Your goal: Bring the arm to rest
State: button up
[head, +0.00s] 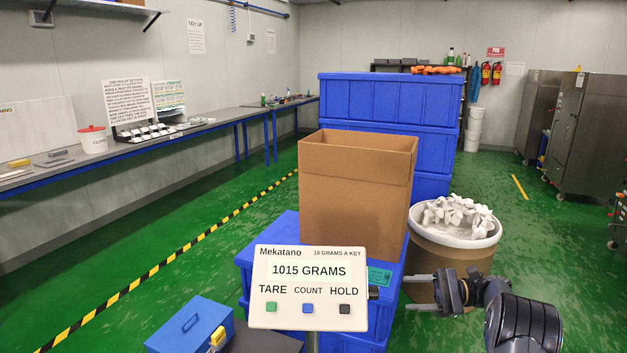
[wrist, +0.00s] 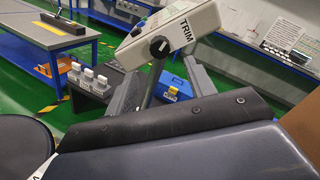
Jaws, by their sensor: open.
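My gripper (head: 408,292) is at the lower right of the head view. Its two fingers point left, apart, with nothing between them. It is in front of the brown drum and right of the scale display (head: 309,317), which reads 1015 GRAMS. In the wrist view, the fingers of my gripper (wrist: 162,75) stand apart. Beyond them is the side of the display (wrist: 178,28), with a TRIM knob (wrist: 160,46). Whether a finger touches the display is unclear, but in the head view there is a gap.
A cardboard box (head: 352,190) stands on a blue crate (head: 264,240). The drum (head: 452,255), filled with white pieces (head: 458,214), stands right of it. Stacked blue crates (head: 390,100) rise behind. A blue toolbox (head: 190,326) is at lower left. Green floor is open at right.

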jog(key=a, duration=0.8)
jog(key=shift+w+a, duration=0.15)
